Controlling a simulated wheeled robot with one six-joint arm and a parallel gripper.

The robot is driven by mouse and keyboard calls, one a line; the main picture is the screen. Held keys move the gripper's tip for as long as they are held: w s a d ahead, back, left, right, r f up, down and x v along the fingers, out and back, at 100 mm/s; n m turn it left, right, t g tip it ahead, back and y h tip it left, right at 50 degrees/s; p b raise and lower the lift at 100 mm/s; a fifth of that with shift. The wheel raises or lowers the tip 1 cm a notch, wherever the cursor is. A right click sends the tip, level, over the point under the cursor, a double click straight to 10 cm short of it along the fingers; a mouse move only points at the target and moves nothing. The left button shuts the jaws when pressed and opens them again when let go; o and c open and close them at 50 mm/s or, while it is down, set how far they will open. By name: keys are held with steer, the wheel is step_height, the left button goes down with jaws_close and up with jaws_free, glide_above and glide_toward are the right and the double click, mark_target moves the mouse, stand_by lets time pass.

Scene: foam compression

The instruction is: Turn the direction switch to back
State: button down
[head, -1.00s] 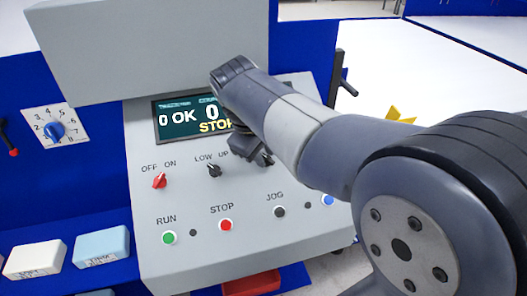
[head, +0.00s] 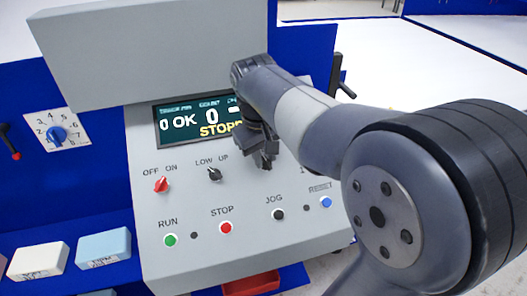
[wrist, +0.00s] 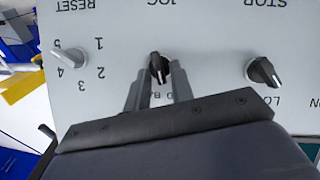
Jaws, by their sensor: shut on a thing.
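The direction switch (wrist: 158,68) is a small black knob on the sloping grey panel, between my fingertips in the wrist view. Its label is mostly covered; only part, like "D BA", shows below it in that upside-down view. The knob stands close to upright there, and I cannot tell its exact setting. My gripper (wrist: 159,86) is shut on the knob, one grey finger on each side. In the head view my gripper (head: 264,158) is at the panel below the display and hides the switch.
The LOW/UP switch (head: 214,174) and red OFF/ON switch (head: 161,185) are left of my gripper. Below are the RUN (head: 170,240), STOP (head: 226,227), JOG (head: 278,214) and RESET (head: 326,202) buttons. A numbered dial (wrist: 72,56) is beside the switch.

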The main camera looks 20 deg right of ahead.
steer(key=m+y, duration=0.1)
steer(key=m, duration=0.1)
steer(key=d+m+y+p, duration=0.1)
steer(key=m, duration=0.2)
steer(key=shift+s, duration=0.1)
steer(key=m+y, duration=0.1)
steer(key=m, duration=0.2)
steer(key=m+y, duration=0.1)
steer(key=m, duration=0.1)
steer(key=shift+s+d+f+t+y, duration=0.2)
steer(key=shift+d+f+t+y, duration=0.1)
steer(key=shift+t, duration=0.1)
stand_by(0.3)
steer(key=c, duration=1.6)
jaws_free()
steer(key=shift+a, duration=0.1)
steer(key=shift+o, duration=0.4)
steer(key=shift+w, duration=0.15)
steer(key=shift+r, duration=0.15)
steer(key=v, duration=1)
steer(key=shift+r+b, duration=0.3)
steer(key=shift+b, duration=0.15)
